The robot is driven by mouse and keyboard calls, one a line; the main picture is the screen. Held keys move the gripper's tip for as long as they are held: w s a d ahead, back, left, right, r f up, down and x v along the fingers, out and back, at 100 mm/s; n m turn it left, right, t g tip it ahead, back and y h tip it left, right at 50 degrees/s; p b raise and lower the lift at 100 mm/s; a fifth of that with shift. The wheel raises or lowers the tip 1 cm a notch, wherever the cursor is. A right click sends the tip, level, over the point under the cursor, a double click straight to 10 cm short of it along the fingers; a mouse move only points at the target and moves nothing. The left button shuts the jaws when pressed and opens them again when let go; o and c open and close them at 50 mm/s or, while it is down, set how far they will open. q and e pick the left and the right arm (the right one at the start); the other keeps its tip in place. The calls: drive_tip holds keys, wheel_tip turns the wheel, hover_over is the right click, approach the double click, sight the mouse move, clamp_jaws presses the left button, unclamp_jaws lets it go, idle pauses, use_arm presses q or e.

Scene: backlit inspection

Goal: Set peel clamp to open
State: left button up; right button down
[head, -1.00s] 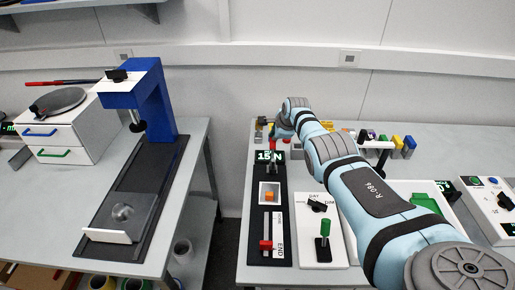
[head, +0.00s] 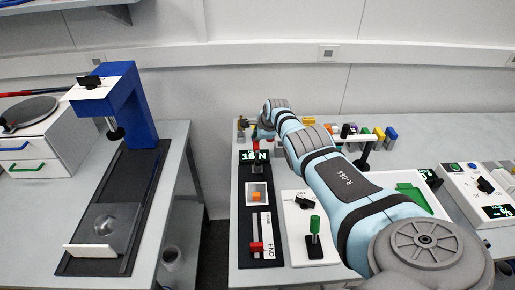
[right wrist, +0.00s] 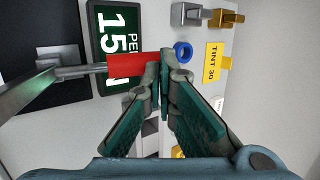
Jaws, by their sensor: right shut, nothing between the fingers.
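The black peel panel (head: 243,207) stands on the right-hand bench, with a green-lit "15 N" display (head: 248,157) at its far end. A lever with a red grip (right wrist: 130,64) on a grey metal arm (right wrist: 84,72) crosses that display in the right wrist view. In the head view the red grip (head: 256,144) is small and partly covered. My right gripper (right wrist: 160,60) is shut and empty, its fingertips right at the free end of the red grip. I cannot tell whether they touch. My left gripper is out of view.
The same panel carries an orange block (head: 256,196) in a window and a red slider (head: 256,246). A green-knobbed lever (head: 314,228) and dial stand beside it. Several coloured parts line the bench's back. A blue press (head: 137,105) stands on the left bench, across a gap.

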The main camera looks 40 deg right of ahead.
drive_tip(key=shift+r, duration=0.2)
drive_tip(key=s+r+p, duration=0.1)
drive_tip(key=r+p, duration=0.2)
drive_tip(key=r, duration=0.3)
drive_tip(key=s+d+r+p, duration=0.1)
drive_tip(key=s+r+p, duration=0.1)
drive_tip(key=r, duration=0.5)
drive_tip(key=shift+s+p, duration=0.25)
drive_tip(key=shift+p, duration=0.35)
